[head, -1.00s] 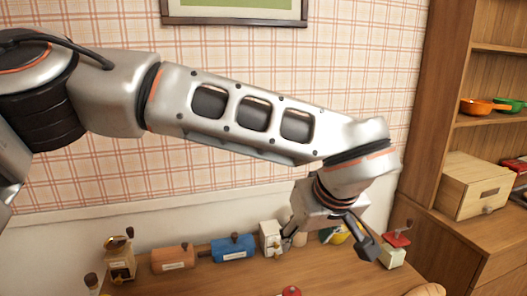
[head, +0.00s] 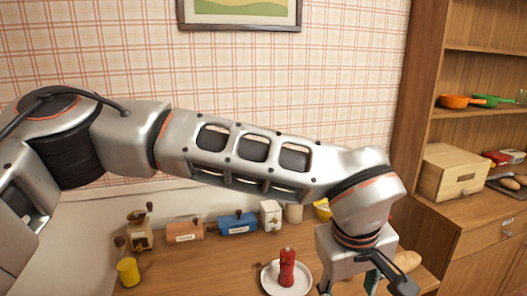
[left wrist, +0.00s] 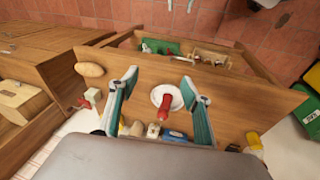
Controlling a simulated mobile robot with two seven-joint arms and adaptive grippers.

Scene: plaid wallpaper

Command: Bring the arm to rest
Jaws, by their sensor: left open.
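My left arm crosses the head view from the left. Its gripper (head: 362,285) is at the lower right, above the table and to the right of a white plate (head: 270,284) with a red grinder (head: 287,268) upright on it. In the left wrist view the left gripper (left wrist: 158,88) has its two fingers wide apart and nothing between them in its grip. The plate (left wrist: 155,93) and red grinder (left wrist: 165,106) show below, beyond the fingers. My right gripper is not in view.
On the table (head: 215,265) stand a brown grinder (head: 139,232), an orange-brown box (head: 185,231), a blue box (head: 237,223), a white grinder (head: 271,214) and a yellow cup (head: 128,271). Bread (head: 408,261) lies at right. A wooden shelf (head: 470,130) stands further right.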

